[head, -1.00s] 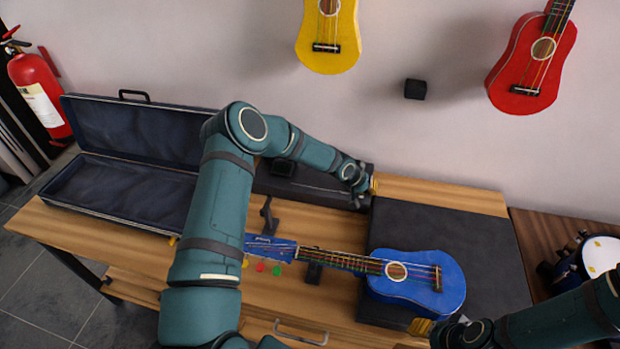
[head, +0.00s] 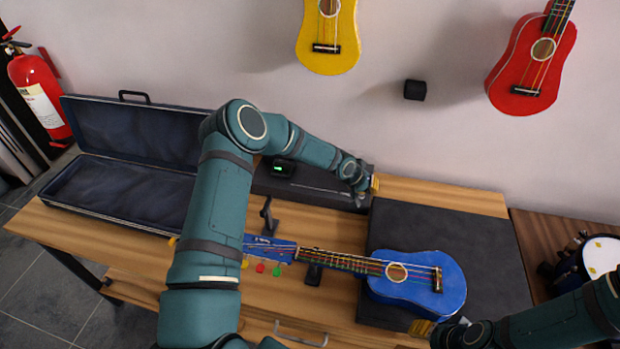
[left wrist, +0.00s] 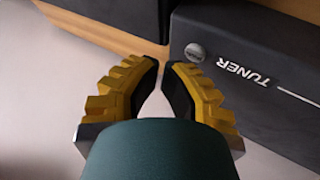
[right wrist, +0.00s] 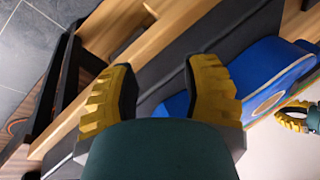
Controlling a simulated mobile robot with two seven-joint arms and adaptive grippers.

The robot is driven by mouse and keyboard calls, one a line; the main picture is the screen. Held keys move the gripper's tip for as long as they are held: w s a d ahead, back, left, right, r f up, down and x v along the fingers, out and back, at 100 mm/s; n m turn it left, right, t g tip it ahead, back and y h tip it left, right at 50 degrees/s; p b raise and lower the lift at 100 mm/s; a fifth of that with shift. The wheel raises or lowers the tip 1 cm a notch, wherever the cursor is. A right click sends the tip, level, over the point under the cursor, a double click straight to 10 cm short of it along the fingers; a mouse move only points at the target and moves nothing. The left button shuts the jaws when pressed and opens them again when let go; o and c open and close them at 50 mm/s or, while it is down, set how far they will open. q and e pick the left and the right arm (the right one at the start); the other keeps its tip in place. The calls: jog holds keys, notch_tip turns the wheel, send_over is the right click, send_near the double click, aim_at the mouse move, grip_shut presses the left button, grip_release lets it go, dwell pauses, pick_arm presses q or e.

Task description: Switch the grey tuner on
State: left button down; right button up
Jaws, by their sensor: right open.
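The grey tuner (head: 310,186) is a long dark box at the back of the bench, partly hidden by my left arm. Its small display (head: 283,169) glows green. The left wrist view shows its TUNER lettering (left wrist: 243,72) and a round silver button (left wrist: 195,52) near one end. My left gripper (head: 371,187) is at the tuner's right end. Its fingertips (left wrist: 164,68) are together, empty, just beside the button; I cannot tell whether they touch the tuner. My right gripper (right wrist: 160,72) is open and empty near the bench's front edge, by the blue ukulele.
A blue ukulele (head: 420,278) lies with its body on a dark mat (head: 480,245) and its neck on a support. An open case (head: 120,205) stands at the left. Yellow (head: 328,50) and red (head: 515,80) ukuleles hang on the wall.

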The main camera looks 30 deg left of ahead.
pick_arm(q)
jog(key=shift+r, duration=0.1)
jog(key=shift+r+p, duration=1.35)
jog(key=shift+r, duration=1.6)
jog(key=shift+f, duration=0.1)
